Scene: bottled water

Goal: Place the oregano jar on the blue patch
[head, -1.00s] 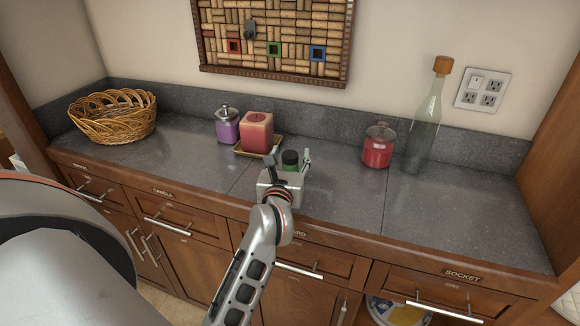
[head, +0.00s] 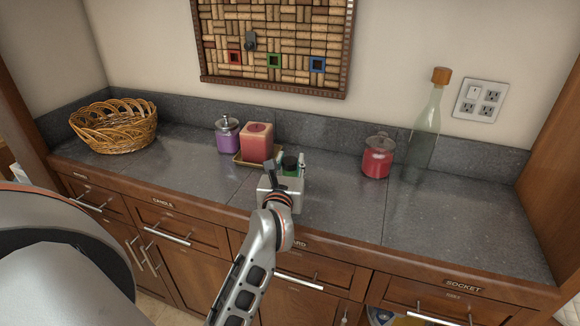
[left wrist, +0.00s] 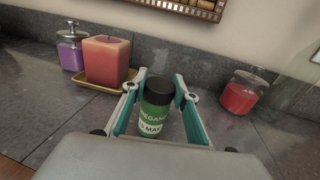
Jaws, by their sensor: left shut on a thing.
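The oregano jar (head: 290,162) is green with a black lid and stands upright near the middle of the counter. In the left wrist view the jar (left wrist: 155,108) shows its label between the fingers. My left gripper (head: 290,168) is shut on it; its fingers (left wrist: 160,100) are on both sides of the jar. The jar's base is hidden, so I cannot tell whether it touches the counter. My right gripper is not in view.
A pink candle (head: 257,141) on a tray (head: 243,160) and a purple jar (head: 227,136) stand left of the gripper. A red jar (head: 378,158) and a tall bottle (head: 424,135) stand right. A wicker basket (head: 115,128) is far left. The counter's front right (head: 450,220) is clear.

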